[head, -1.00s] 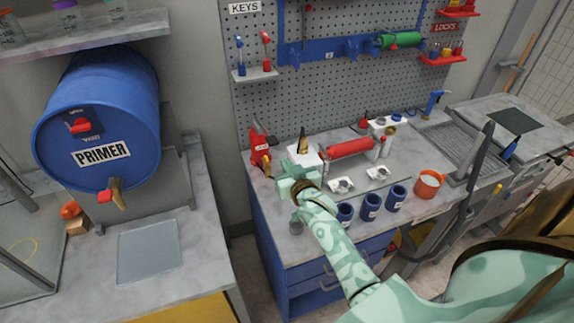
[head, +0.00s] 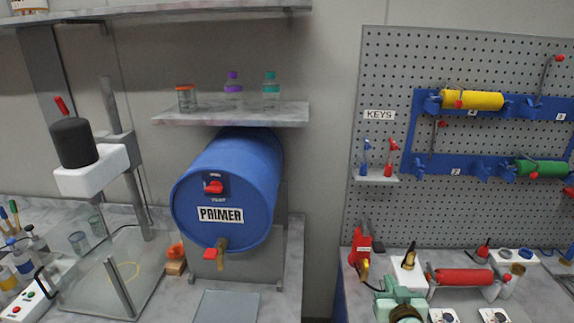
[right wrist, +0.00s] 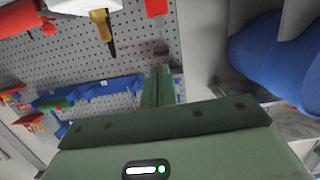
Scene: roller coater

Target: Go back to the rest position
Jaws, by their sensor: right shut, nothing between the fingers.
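My right gripper (head: 396,291), pale green, shows at the bottom edge of the head view, over the front of the right bench. In the right wrist view its fingers (right wrist: 158,88) are together with nothing between them. In the head view it is just in front of a white block with a dark, gold-tipped piece (head: 408,262), which also shows in the right wrist view (right wrist: 105,30). Whether they touch I cannot tell. The rest of my right arm is mostly cut off in the head view. My left gripper is not in view.
A red tool (head: 361,252) stands left of the gripper and a red roller (head: 463,276) lies to its right. A pegboard (head: 400,215) with rollers rises behind. The blue PRIMER drum (head: 222,190) is left, across a gap between benches. A glass-walled stand is further left.

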